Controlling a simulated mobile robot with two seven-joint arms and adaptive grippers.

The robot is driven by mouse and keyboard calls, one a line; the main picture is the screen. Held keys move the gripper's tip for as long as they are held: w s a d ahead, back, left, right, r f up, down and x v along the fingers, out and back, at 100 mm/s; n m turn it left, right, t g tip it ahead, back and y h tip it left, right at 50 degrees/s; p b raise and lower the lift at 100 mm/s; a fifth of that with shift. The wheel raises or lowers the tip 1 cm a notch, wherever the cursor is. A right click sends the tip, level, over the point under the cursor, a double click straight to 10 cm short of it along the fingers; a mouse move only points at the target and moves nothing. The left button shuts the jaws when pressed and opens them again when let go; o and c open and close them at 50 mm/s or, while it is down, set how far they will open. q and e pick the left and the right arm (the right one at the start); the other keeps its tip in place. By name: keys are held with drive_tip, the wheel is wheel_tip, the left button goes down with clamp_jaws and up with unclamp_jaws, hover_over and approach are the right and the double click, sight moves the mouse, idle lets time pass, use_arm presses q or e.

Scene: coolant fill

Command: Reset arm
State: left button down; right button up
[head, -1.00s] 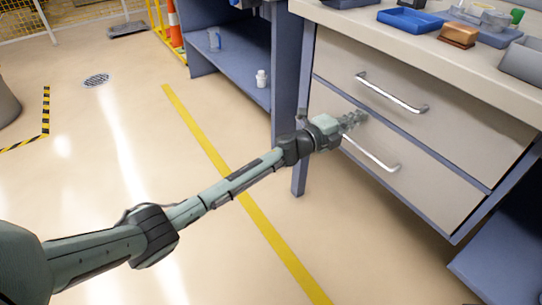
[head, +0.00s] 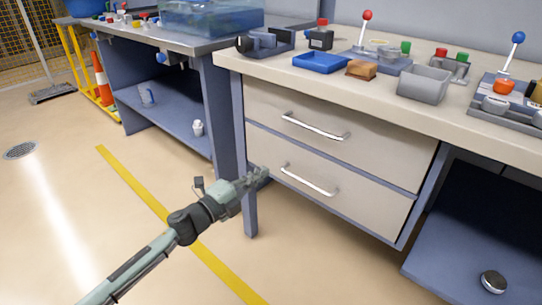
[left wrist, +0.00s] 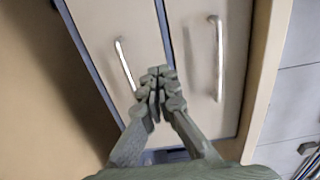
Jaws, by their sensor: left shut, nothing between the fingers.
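My left gripper (head: 258,176) is shut and empty, in front of the left side of the lower drawer. In the left wrist view its fingers (left wrist: 157,88) are together, with the drawer handles beyond them. The lower drawer (head: 350,195) and the upper drawer (head: 370,150) both look closed. The lower handle (head: 308,180) lies just right of the gripper in the head view, and I cannot tell how wide the gap is. My right gripper is in neither view.
The bench top (head: 300,70) above the drawers holds a blue tray (head: 320,62), a brown block (head: 361,70), a grey bin (head: 424,84) and lever devices. A second bench with a shelf (head: 170,122) stands at the left. The floor by the yellow line (head: 130,180) is clear.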

use_arm(q)
drive_tip(key=s+a+f+n+g+y+p, duration=0.2)
drive_tip(key=s+a+f+n+y, duration=0.85)
drive_tip(key=a+n, duration=0.45)
drive_tip(key=s+a+f+n+g, duration=0.1)
drive_tip(key=s+f+n+g, duration=0.2)
drive_tip(key=s, duration=0.5)
drive_tip(key=s+a+f+n+g+y+p, duration=0.1)
drive_tip(key=s+a+f+n+g, duration=0.1)
drive_tip(key=s, duration=0.6)
drive_tip(key=s+a+f+n+g+y, duration=0.1)
drive_tip(key=s+f+n+g, duration=0.3)
drive_tip(key=s, duration=0.5)
drive_tip(key=shift+a+f+p, duration=0.4)
drive_tip(key=shift+a+f, duration=0.1)
drive_tip(key=shift+f, duration=0.05)
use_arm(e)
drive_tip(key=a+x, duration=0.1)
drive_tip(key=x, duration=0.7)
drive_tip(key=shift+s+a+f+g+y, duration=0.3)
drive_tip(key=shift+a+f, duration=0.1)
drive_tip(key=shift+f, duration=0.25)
use_arm(q)
drive_tip(key=shift+s, duration=0.1)
